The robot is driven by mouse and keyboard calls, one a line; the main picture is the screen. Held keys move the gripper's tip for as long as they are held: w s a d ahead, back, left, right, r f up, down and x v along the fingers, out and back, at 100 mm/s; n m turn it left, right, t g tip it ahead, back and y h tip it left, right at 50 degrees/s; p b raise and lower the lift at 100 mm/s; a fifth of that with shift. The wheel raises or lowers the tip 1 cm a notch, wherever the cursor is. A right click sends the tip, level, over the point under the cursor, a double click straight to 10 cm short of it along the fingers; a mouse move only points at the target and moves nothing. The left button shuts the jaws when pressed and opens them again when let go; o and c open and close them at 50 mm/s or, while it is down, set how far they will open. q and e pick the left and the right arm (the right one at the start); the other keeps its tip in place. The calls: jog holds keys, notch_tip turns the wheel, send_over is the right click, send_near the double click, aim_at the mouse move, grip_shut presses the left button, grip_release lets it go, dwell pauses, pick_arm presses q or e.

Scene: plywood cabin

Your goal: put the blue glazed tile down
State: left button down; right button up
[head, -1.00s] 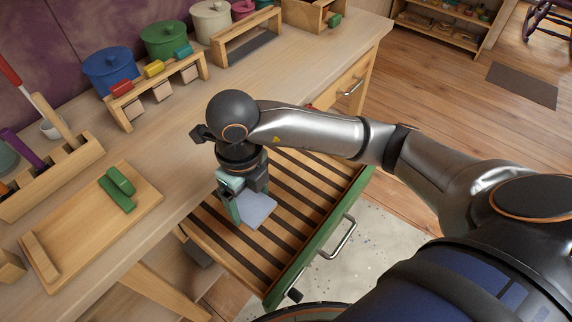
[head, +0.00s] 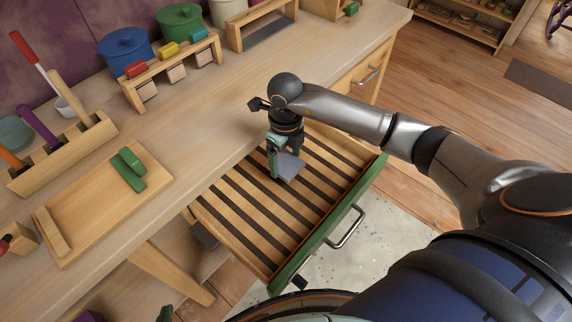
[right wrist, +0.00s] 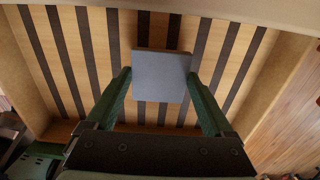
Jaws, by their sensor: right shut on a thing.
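The blue glazed tile (head: 291,167) is a flat, square, grey-blue plate. My right gripper (head: 282,165) is shut on it, inside the outline of the open drawer (head: 318,236). The right wrist view shows the tile (right wrist: 160,77) between the two green fingertips (right wrist: 160,82), with the slatted drawer floor behind it. I cannot tell whether the tile touches the floor. The drawer has a green front with a metal handle, and its visible floor of light wood and dark strips is bare. My left gripper is not in view.
The worktop (head: 215,125) runs along the drawer's back side. Much of the drawer floor is free.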

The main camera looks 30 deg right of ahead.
aim_at(286, 162)
jog(key=shift+w+d+f, duration=0.1)
jog(key=shift+f, duration=1.6)
jog(key=shift+f, duration=0.15)
jog(key=o, duration=1.2)
jog(key=shift+c, duration=0.2)
notch_tip(286, 162, up, 12)
jog(key=shift+r, duration=0.2)
